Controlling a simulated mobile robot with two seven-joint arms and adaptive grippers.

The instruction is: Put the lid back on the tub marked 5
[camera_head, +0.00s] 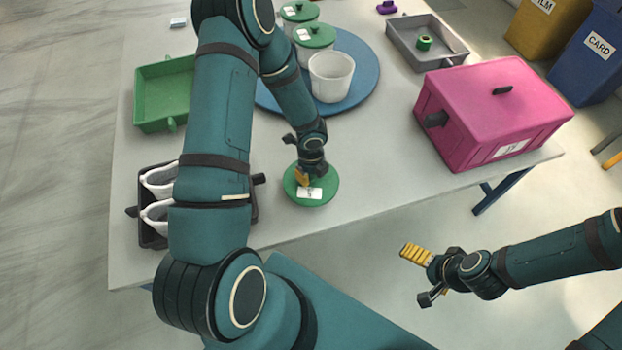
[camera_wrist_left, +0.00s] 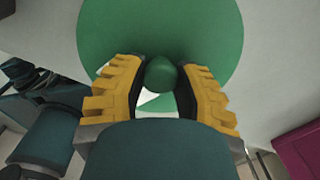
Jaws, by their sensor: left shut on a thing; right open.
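A green round lid (camera_head: 322,194) with a white label is at the table's front edge side in the head view. My left gripper (camera_head: 308,176) is over it, and in the left wrist view its yellow fingers (camera_wrist_left: 160,88) are shut on the lid's round green knob (camera_wrist_left: 161,74). The lid's disc (camera_wrist_left: 215,35) fills the top of that view. A white open tub (camera_head: 331,77) stands without a lid on the blue round board (camera_head: 362,85). No number is readable on it. My right gripper (camera_head: 425,275) is open and empty, off the table's front edge.
Two tubs with green lids (camera_head: 314,37) stand behind the open tub. A pink box (camera_head: 495,105) stands at right, a grey tray (camera_head: 455,58) behind it. A green tray (camera_head: 150,99) and a dark crate with white shoes (camera_head: 160,182) are at left. The table between lid and board is clear.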

